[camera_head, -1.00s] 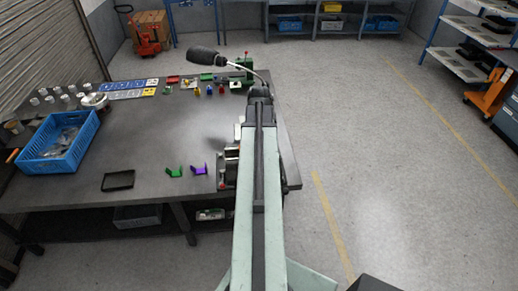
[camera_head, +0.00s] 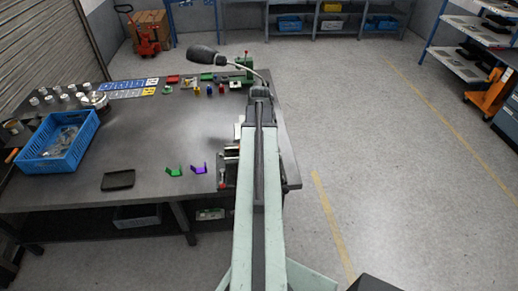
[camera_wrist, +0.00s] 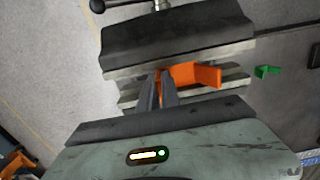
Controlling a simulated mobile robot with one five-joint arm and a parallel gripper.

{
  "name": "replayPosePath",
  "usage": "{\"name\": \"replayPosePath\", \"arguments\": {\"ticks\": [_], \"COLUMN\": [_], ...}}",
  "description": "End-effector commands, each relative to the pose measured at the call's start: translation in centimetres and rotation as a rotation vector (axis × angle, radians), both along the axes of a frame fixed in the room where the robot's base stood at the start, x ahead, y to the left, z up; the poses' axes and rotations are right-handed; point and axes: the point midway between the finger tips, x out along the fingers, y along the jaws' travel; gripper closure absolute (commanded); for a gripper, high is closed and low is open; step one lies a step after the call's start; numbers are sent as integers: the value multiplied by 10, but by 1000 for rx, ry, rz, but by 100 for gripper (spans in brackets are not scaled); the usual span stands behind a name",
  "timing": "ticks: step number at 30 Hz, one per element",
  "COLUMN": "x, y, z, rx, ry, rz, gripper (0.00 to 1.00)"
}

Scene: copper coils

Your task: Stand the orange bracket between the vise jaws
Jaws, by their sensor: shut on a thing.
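The orange bracket (camera_wrist: 193,74) shows in the wrist view, at the vise and partly behind my fingers. My gripper (camera_wrist: 160,78) is shut on it. The vise (camera_wrist: 178,38) has a dark body with pale metal jaws, and the bracket lies over the gap between them in this view. I cannot tell how deep the bracket sits or whether it touches a jaw. In the head view the vise (camera_head: 229,165) is at the right part of the table, mostly hidden by my arm. The bracket and my gripper are hidden there.
A green bracket (camera_head: 174,171) and a purple bracket (camera_head: 199,169) stand left of the vise. A black tray (camera_head: 117,180) and a blue crate (camera_head: 58,149) are further left on the table (camera_head: 150,130). A lamp (camera_head: 203,55) reaches over the back. The table's middle is clear.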

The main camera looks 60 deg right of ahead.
Motion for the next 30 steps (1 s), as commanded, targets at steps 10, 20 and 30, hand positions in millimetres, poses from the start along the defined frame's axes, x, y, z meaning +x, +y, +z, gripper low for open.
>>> {"name": "replayPosePath", "arguments": {"ticks": [10, 20, 30], "x": [0, 0, 0], "y": [0, 0, 0], "z": [-2, -2, 10], "rx": [0, 0, 0], "ry": [0, 0, 0], "rz": [0, 0, 0], "gripper": [100, 68, 68]}}
